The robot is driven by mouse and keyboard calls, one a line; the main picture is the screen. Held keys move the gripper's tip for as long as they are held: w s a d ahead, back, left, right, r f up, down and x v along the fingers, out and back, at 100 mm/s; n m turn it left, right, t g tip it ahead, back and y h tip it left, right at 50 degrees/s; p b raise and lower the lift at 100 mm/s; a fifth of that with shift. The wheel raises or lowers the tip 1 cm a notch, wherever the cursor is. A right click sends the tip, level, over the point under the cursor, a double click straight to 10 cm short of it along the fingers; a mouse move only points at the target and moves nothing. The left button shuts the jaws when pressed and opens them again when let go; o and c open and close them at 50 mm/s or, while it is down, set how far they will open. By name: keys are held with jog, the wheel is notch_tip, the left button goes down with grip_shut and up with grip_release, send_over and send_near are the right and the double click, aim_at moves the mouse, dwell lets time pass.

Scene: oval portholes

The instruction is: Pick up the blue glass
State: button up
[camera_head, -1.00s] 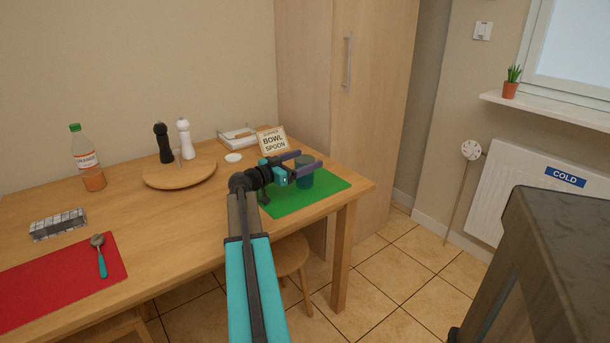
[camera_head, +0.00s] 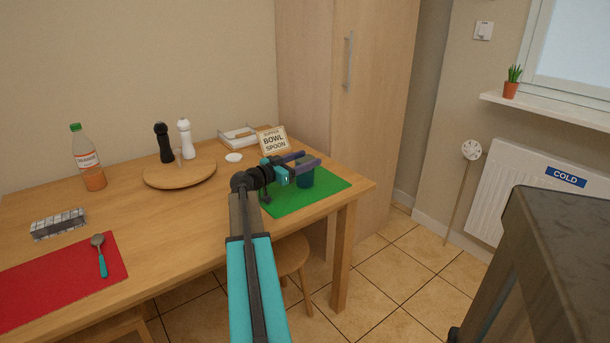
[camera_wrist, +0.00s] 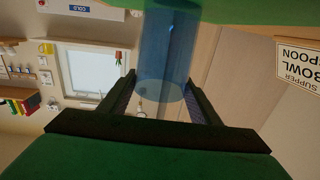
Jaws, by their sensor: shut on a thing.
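The blue glass (camera_head: 305,177) stands on the green mat (camera_head: 328,187) at the right end of the wooden table. In the wrist view the glass (camera_wrist: 165,60) is see-through blue and lies between the two fingers. My gripper (camera_head: 305,160) is shut on the glass near its top, with one finger on each side. In the wrist view my gripper (camera_wrist: 167,88) has its fingers along the glass's sides. The glass looks upright, and I cannot tell any gap between its base and the mat.
A sign (camera_head: 272,141) reading "BOWL SPOON" stands just behind the mat. A bottle (camera_head: 88,160), a red mat (camera_head: 60,278) with a spoon (camera_head: 101,256) are at left. A dark-topped unit (camera_head: 560,240) is at right.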

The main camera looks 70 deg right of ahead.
jog(key=shift+r, duration=0.1)
jog(key=a+r, duration=0.1)
jog(key=a, duration=0.4)
jog(key=a+r, duration=0.2)
jog(key=a, duration=0.3)
jog(key=a+r, duration=0.1)
jog(key=a, duration=0.5)
jog(key=shift+s+r, duration=0.2)
jog(key=shift+r, duration=0.2)
